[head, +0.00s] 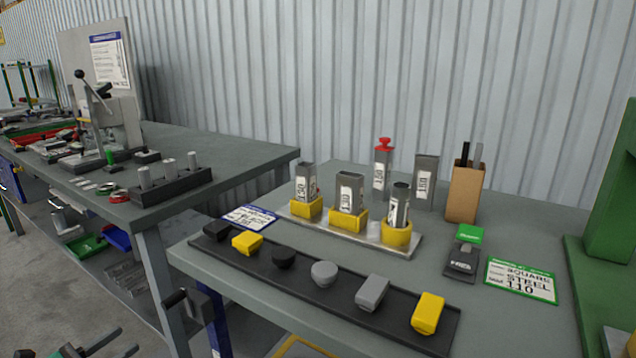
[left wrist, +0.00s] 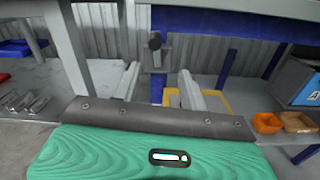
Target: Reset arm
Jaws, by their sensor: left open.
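My left gripper (head: 104,342) shows only partly at the bottom left corner of the head view, low beside the tables. In the left wrist view its two grey fingers (left wrist: 160,76) stand apart with nothing held between them. The fingers point toward the space below a tabletop, with a dark knob on a bracket (left wrist: 155,44) beyond them. My right gripper is in neither view.
The right table (head: 480,325) carries a black strip of grey, black and yellow blocks, yellow holders with grey tubes, and a brown box (head: 464,192). The left bench (head: 225,155) holds a lever press (head: 110,120). A dark crank (head: 188,304) juts out near the right table's front.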

